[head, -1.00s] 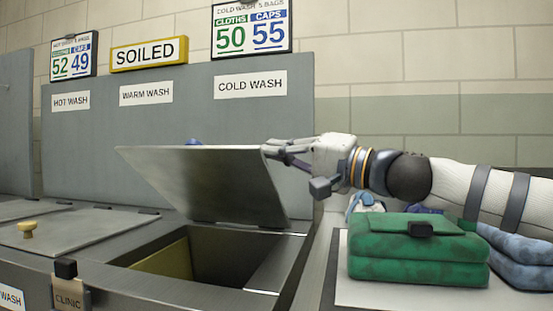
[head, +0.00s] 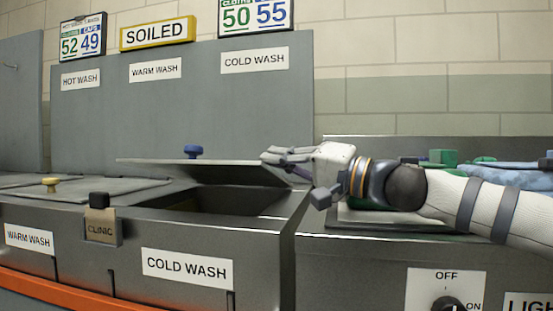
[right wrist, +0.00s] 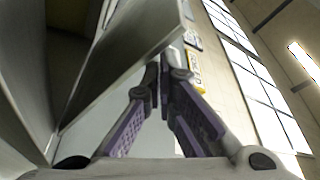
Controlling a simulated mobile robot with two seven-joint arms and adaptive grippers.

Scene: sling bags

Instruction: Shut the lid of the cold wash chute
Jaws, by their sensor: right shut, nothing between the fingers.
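The cold wash chute's grey metal lid (head: 200,169) is partly open, tilted at a low angle over its opening, with a blue knob (head: 193,151) on top. The dark chute opening (head: 225,200) shows below it, above the COLD WASH label (head: 187,268). My right gripper (head: 266,157) is shut and empty, its fingertips at the lid's right edge. In the right wrist view the shut fingertips (right wrist: 163,68) are close against the lid panel (right wrist: 125,65); whether they touch it is hard to tell. My left gripper is not in view.
The warm wash lid with a yellow knob (head: 50,185) lies shut at the left. A CLINIC tag clip (head: 101,220) sits on the front edge. To the right, a counter holds folded blue (head: 500,174) and green items, partly behind my right arm.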

